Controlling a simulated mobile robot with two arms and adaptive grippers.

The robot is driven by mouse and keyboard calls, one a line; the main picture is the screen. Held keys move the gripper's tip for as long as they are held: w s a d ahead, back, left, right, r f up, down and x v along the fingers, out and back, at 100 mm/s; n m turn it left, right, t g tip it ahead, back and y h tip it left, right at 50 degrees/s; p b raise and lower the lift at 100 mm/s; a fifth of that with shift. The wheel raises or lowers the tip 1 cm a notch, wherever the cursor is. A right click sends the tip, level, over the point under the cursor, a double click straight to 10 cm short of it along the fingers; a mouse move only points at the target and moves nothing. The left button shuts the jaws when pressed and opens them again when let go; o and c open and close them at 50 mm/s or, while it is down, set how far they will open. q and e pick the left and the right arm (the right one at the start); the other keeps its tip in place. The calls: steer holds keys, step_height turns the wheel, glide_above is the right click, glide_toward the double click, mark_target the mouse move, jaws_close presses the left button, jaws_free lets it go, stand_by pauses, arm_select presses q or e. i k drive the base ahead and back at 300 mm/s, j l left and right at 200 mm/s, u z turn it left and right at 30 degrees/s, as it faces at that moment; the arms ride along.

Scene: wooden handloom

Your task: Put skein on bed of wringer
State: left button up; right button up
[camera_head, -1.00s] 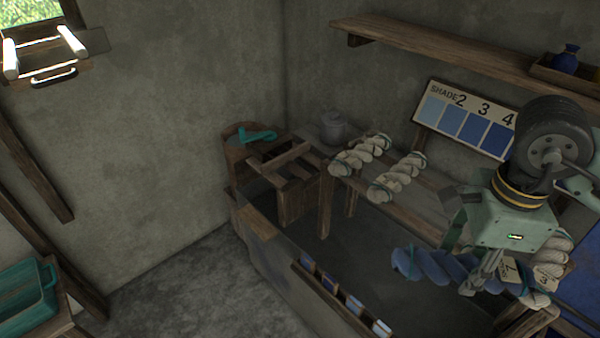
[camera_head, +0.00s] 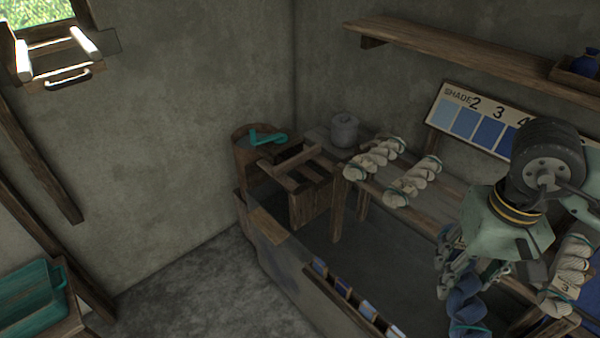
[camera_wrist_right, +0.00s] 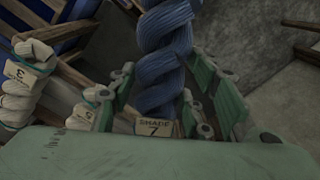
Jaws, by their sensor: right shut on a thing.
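The blue twisted skein (camera_head: 467,308) is in my right gripper (camera_head: 462,272), at the lower right of the head view. The gripper is shut on it, and the skein points down below the fingers. In the right wrist view the skein (camera_wrist_right: 165,50) runs up between the fingers (camera_wrist_right: 165,105), with a "SHADE 7" tag near its held end. A slatted wooden frame (camera_head: 312,205) stands at the vat's far left end. It may be the wringer, but I cannot tell for sure. It is left of the gripper, and clear of the skein. My left gripper is not in view.
Two cream skeins (camera_head: 374,158) (camera_head: 413,183) lie on the bench behind the vat (camera_head: 268,226). Another tagged cream skein (camera_head: 567,275) is right of my gripper. A bucket (camera_head: 243,160) with a teal handle and a grey pot (camera_head: 344,129) stand at the back. Small blue samples line the vat's front edge.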

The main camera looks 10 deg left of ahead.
mark_target(311, 174)
steer(key=i+j+u, duration=0.2)
steer(key=i+j, duration=0.15)
steer(key=j, duration=0.15)
steer(key=i+j+u, duration=0.25)
steer(key=i+l+u, duration=0.2)
steer(key=i, duration=0.2)
steer(key=i+l+u, duration=0.15)
steer(key=i, duration=0.25)
steer(key=l, duration=0.1)
